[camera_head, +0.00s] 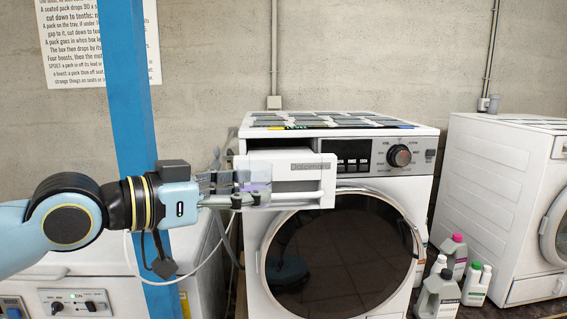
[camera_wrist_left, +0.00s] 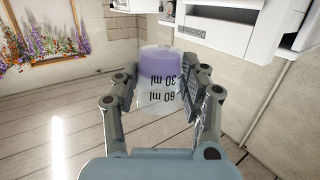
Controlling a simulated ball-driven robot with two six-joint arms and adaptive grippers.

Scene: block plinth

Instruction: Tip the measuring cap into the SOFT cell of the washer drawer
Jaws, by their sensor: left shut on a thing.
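My left gripper (camera_head: 250,192) is shut on the measuring cap (camera_head: 257,187), in front of the washer drawer (camera_head: 300,168). In the left wrist view the cap (camera_wrist_left: 158,82) is clear plastic with purple liquid and the marks 30 ml and 60 ml, held between both fingers (camera_wrist_left: 158,100). The marks read upside down there, with the purple band at the upper end of the picture. The drawer is pulled out of the washer, its white front facing me. Its cells, SOFT included, are hidden. My right gripper is out of view.
The white washer (camera_head: 385,190) has a dark round door below the drawer and a knob at right. Several bottles (camera_head: 440,293) stand between it and another white machine (camera_head: 495,190). A blue post (camera_head: 128,90) rises behind my left arm.

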